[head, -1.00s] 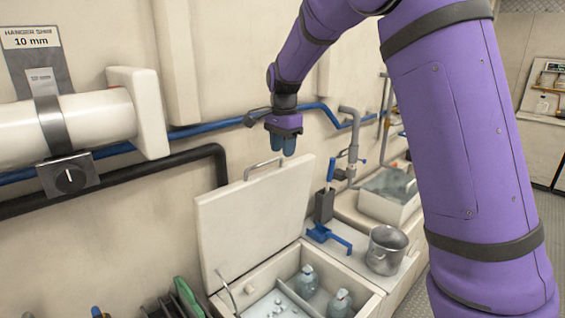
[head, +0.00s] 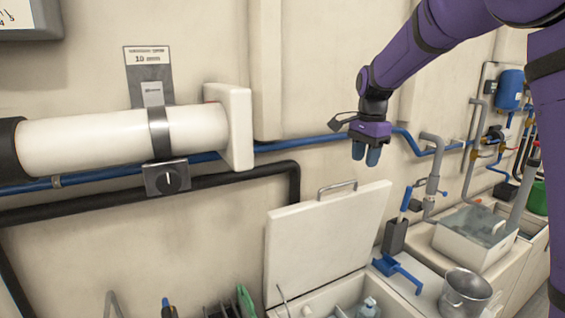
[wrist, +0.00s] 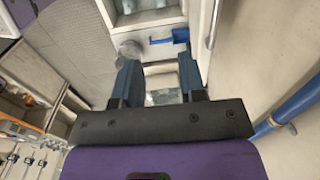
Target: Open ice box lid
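The ice box lid (head: 325,240) stands raised, tilted up against the wall side behind the open ice box (head: 325,300). Its metal handle (head: 337,187) is on the top edge. A bottle (head: 368,308) shows inside the box, whose lower part is cut off by the frame. My gripper (head: 367,154) is above and just right of the handle, apart from it. In the wrist view my gripper (wrist: 160,78) has its two fingers spread with nothing held between them. The handle also shows at the upper right of the wrist view (wrist: 215,25).
Right of the box are a blue scoop (head: 397,270), a metal bucket (head: 465,293) and a dark holder (head: 395,236) with a blue-handled tool. A water-filled basin (head: 470,247) stands farther right. Blue pipe (head: 310,142) and a white cylinder (head: 85,141) run along the wall.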

